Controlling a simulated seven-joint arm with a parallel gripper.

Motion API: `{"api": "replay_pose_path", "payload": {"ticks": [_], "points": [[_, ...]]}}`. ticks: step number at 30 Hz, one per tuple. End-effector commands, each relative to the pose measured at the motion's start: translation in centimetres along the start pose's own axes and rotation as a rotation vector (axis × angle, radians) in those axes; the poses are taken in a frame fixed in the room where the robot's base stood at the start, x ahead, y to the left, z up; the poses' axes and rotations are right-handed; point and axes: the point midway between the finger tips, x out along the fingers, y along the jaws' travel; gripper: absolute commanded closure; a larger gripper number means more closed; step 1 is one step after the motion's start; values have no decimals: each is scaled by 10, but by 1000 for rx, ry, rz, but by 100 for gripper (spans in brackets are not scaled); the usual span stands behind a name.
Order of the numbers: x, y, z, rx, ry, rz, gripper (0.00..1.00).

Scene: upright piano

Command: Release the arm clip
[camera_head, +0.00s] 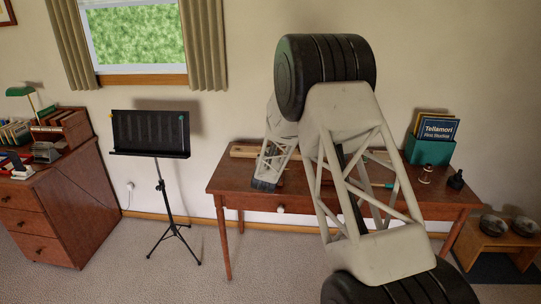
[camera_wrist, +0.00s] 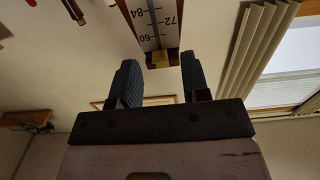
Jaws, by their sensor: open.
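The wrist view looks upside down. A pale scale plate (camera_wrist: 151,18) with printed numbers such as 60, 72 and 84 runs in from the top edge. A thin grey rod (camera_wrist: 154,22) lies along its middle. A small brass-coloured clip (camera_wrist: 160,59) sits at the plate's near end. My gripper (camera_wrist: 160,80) is open, with one dark ribbed finger on each side of the clip in the picture. Neither finger visibly touches it; the exact depth gap cannot be told. In the head view, my gripper is low over the desk (camera_head: 230,180), and my arm hides the clip.
A pale wooden piece (camera_head: 243,151) lies at the back of the desk. A music stand (camera_head: 150,134) stands left of the desk.

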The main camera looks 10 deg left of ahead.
Motion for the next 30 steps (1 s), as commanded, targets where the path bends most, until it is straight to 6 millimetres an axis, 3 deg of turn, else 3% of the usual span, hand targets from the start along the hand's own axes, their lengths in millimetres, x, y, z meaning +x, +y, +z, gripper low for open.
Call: {"api": "replay_pose_path", "payload": {"ticks": [6, 17, 26, 30], "points": [[11, 0, 0, 0, -1, 0, 57], [13, 0, 0, 0, -1, 0, 57], [13, 0, 0, 0, -1, 0, 100], [13, 0, 0, 0, -1, 0, 100]]}}
